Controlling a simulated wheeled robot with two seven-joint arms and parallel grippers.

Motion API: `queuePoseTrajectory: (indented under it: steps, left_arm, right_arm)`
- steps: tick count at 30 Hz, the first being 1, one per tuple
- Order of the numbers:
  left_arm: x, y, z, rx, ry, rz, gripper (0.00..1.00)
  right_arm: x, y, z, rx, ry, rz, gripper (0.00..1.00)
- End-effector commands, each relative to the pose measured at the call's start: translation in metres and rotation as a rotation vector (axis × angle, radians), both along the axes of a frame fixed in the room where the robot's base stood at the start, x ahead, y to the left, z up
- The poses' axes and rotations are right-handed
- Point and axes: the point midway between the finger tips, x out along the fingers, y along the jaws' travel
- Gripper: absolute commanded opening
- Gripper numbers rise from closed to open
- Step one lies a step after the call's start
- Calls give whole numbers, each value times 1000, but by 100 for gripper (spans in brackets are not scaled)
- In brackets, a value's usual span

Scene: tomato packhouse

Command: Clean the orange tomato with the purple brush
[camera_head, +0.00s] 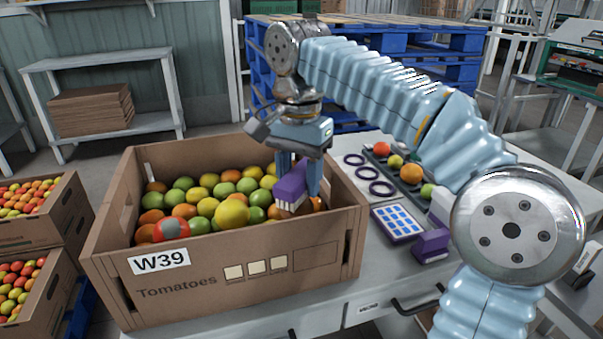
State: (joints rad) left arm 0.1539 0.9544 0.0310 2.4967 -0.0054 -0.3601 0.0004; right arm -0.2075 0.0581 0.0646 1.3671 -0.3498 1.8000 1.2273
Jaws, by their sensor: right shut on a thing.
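My right gripper (298,183) points down over the right part of the tomato box, shut on the purple brush (290,187). The brush's white bristles face down, low over the fruit. An orange tomato (317,204) lies beside the bristles, partly hidden by the gripper. I cannot tell whether the bristles touch it. Other orange tomatoes (185,211) lie at the left of the box. My left gripper is not in view.
The cardboard box (225,284) marked W39 holds many mixed tomatoes, one red with a grey patch (171,230). Right of it on the table are purple rings (368,173), a dark tray (403,184) of tomatoes, a blue-celled panel (398,222) and a purple block (431,244).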

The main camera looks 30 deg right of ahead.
Motion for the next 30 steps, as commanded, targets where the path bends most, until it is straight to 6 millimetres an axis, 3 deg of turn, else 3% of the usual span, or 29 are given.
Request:
queuePoseTrajectory:
  steps: [15, 30]
  left_arm:
    - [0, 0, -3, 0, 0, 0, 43]
    - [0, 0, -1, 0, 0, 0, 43]
  right_arm:
    - [-15, 24, 0, 0, 0, 1, 22]
    - [-15, 24, 1, 0, 0, -1, 22]
